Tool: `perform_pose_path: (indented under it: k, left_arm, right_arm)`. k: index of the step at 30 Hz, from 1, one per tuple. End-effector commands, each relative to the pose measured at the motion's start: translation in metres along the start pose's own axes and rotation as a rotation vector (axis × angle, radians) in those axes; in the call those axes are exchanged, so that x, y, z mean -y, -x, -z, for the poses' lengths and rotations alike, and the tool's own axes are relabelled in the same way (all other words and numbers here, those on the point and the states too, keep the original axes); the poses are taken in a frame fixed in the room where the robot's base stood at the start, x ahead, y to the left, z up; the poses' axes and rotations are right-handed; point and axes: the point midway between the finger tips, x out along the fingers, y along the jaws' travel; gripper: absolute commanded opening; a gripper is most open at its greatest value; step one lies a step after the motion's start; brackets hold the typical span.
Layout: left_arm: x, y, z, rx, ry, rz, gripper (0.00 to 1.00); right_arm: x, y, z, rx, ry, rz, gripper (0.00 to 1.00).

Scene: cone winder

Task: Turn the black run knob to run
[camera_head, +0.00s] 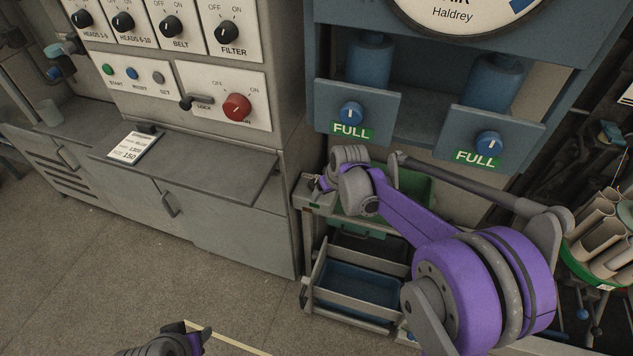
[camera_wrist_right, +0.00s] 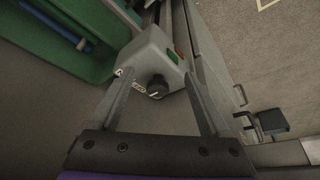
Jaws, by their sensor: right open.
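In the right wrist view a small black knob (camera_wrist_right: 157,88) with a pale pointer mark sits on the end of a grey box (camera_wrist_right: 160,55). Small white lettering is beside it, too small to read surely. A green button (camera_wrist_right: 173,56) and a red one (camera_wrist_right: 178,42) are on the box's side. My right gripper (camera_wrist_right: 159,82) is open, its fingers on either side of the knob with gaps visible. My left gripper (camera_head: 198,337) is partly in view at the bottom, above the floor.
A machine panel (camera_head: 208,95) at left has several black OFF/ON knobs and a red knob (camera_head: 237,107). A blue unit (camera_head: 420,125) has two blue knobs with FULL labels. A cart (camera_head: 317,285) holds a blue bin. A green tray (camera_wrist_right: 45,40) lies beside the box.

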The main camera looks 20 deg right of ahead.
Motion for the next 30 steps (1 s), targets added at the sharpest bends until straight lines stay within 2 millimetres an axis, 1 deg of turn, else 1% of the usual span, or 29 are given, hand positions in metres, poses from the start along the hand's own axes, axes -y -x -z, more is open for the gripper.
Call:
perform_pose_path:
  k: [1, 3, 8, 12, 15, 18, 25, 26, 30]
  left_arm:
    - [0.000, 0.001, 0.001, 0.000, 0.000, 0.000, 0.50]
    - [0.000, 0.002, 0.001, -0.001, 0.000, 0.000, 0.50]
    - [0.000, 0.004, 0.003, -0.002, 0.000, 0.000, 0.50]
    - [0.000, 0.002, 0.001, -0.001, 0.000, 0.000, 0.50]
    - [0.000, 0.001, 0.001, -0.001, 0.000, 0.000, 0.50]
    - [0.000, 0.001, 0.001, -0.001, 0.000, 0.000, 0.50]
    - [0.000, 0.001, 0.001, -0.001, 0.000, 0.000, 0.50]
    - [0.000, 0.001, 0.001, -0.001, 0.000, 0.000, 0.50]
    - [0.000, 0.001, 0.001, -0.001, 0.000, 0.000, 0.50]
  right_arm:
    - [0.000, -0.005, 0.012, 0.000, 0.002, 0.001, 0.81]
    - [0.001, -0.011, 0.026, 0.000, 0.001, 0.001, 0.81]
    - [0.000, -0.022, 0.054, 0.000, 0.000, 0.001, 0.81]
    - [0.000, -0.041, 0.053, 0.000, 0.000, 0.000, 0.81]
    - [0.000, -0.048, 0.052, 0.000, 0.000, 0.000, 0.81]
    - [0.000, -0.051, 0.052, 0.000, -0.001, 0.000, 0.81]
    - [0.000, -0.051, 0.052, 0.000, -0.001, 0.000, 0.81]
    - [0.000, -0.051, 0.052, 0.000, -0.001, 0.000, 0.77]
    - [0.000, -0.051, 0.052, 0.000, -0.001, 0.000, 0.52]
